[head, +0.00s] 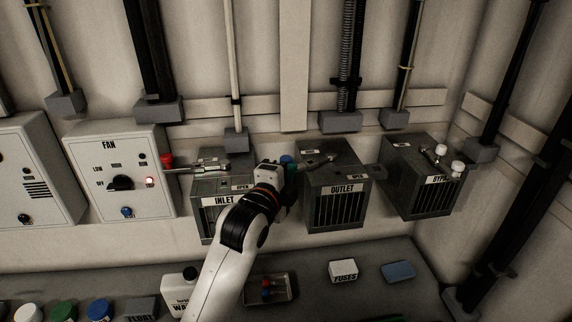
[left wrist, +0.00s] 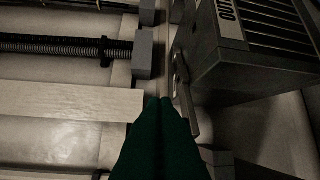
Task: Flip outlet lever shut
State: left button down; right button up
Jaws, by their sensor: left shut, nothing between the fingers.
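The outlet box (head: 338,198) is a grey box with a front grille and an OUTLET label. Its metal lever (head: 316,161) lies across the top and points left, with a blue end (head: 287,161) near the box's left edge. My left gripper (head: 290,172) is at that left edge, beside the blue end, partly hidden by my own wrist. In the left wrist view its dark green fingers (left wrist: 166,101) are together and empty, just beside the lever bar (left wrist: 187,98) on the outlet box (left wrist: 245,55). I cannot tell whether they touch. My right gripper is not in view.
The inlet box (head: 206,220) with a red-ended lever stands left, and the bypass box (head: 420,190) right. The fan panel (head: 118,170) is further left. Below, a bench (head: 310,295) holds a tray, a fuses box (head: 343,271), a blue block (head: 398,271) and bottles.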

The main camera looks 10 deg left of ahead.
pick_arm(q)
jog(key=shift+w+a+p, duration=0.5)
jog(key=shift+w+a, duration=0.3)
jog(key=shift+w+a+p, duration=0.5)
jog(key=shift+w+a, duration=0.05)
jog(key=shift+a, duration=0.2)
jog(key=shift+w+a+f, duration=0.15)
jog(key=shift+w+a, duration=0.1)
jog(key=shift+a, duration=0.1)
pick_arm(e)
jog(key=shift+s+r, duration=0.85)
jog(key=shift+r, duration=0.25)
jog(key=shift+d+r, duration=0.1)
